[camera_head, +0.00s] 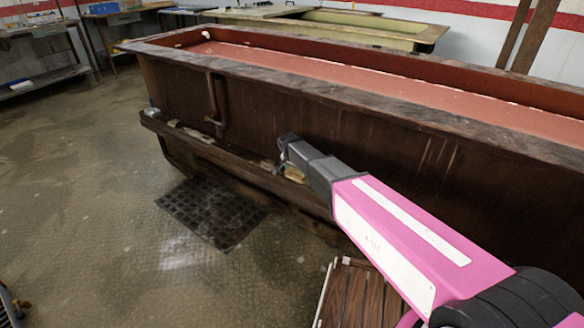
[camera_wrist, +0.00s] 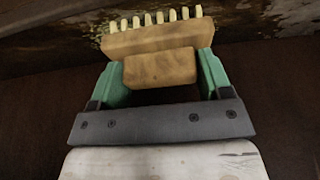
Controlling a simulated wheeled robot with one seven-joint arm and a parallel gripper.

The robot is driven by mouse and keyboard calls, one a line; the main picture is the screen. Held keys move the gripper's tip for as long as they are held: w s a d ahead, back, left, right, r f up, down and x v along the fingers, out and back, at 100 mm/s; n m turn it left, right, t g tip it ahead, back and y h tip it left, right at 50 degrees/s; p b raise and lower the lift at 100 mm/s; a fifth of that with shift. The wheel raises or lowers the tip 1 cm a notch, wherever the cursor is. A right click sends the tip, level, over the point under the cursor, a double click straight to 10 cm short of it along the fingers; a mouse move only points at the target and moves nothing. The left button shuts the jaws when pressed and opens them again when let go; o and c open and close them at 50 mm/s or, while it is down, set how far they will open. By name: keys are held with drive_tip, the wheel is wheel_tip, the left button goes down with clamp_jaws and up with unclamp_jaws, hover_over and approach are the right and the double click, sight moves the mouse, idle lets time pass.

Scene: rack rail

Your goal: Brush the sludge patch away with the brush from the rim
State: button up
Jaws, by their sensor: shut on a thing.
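My gripper (camera_wrist: 157,66) has green fingers shut on the wooden block of the brush (camera_wrist: 152,40). The brush's pale bristles point away from the gripper, towards a dark, stained surface at the top of the wrist view. I cannot tell whether they touch it. In the head view my gripper (camera_head: 284,152) is low beside the near long side of the big brown tank (camera_head: 350,130), just above its lower ledge; the brush is not clear there. I cannot pick out the sludge patch for certain; mottled pale and dark staining (camera_wrist: 292,20) shows at the wrist view's top right.
The tank's rim (camera_head: 300,82) runs above the arm, with reddish liquid inside. The ledge (camera_head: 205,147) carries small pale pieces. A dark floor grate (camera_head: 212,211) and a slatted wooden thing (camera_head: 350,298) lie below. The floor at left is mostly clear.

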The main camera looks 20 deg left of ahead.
drive_tip(key=shift+s+d, duration=0.2)
drive_tip(key=shift+d, duration=0.5)
drive_tip(key=shift+s+d, duration=0.25)
drive_tip(key=shift+d, duration=0.45)
drive_tip(key=shift+s+d, duration=0.2)
drive_tip(key=shift+d, duration=0.5)
drive_tip(key=shift+s+d+f, duration=0.1)
drive_tip(key=shift+s+d, duration=0.2)
drive_tip(key=shift+d, duration=0.65)
drive_tip(key=shift+s+d, duration=0.25)
drive_tip(key=shift+d, duration=0.65)
drive_tip(key=shift+w+a, duration=0.1)
drive_tip(key=shift+w+a+r, duration=0.1)
drive_tip(key=shift+w+a, duration=0.15)
drive_tip(key=shift+a, duration=0.65)
drive_tip(key=shift+w+a+r, duration=0.1)
drive_tip(key=shift+w+a, duration=0.15)
drive_tip(key=shift+a, duration=0.65)
drive_tip(key=shift+w+a+f, duration=0.1)
drive_tip(key=shift+w+a, duration=0.2)
drive_tip(key=shift+a, duration=0.65)
drive_tip(key=shift+w+a+f, duration=0.1)
drive_tip(key=shift+w+a, duration=0.15)
drive_tip(key=shift+a, duration=0.7)
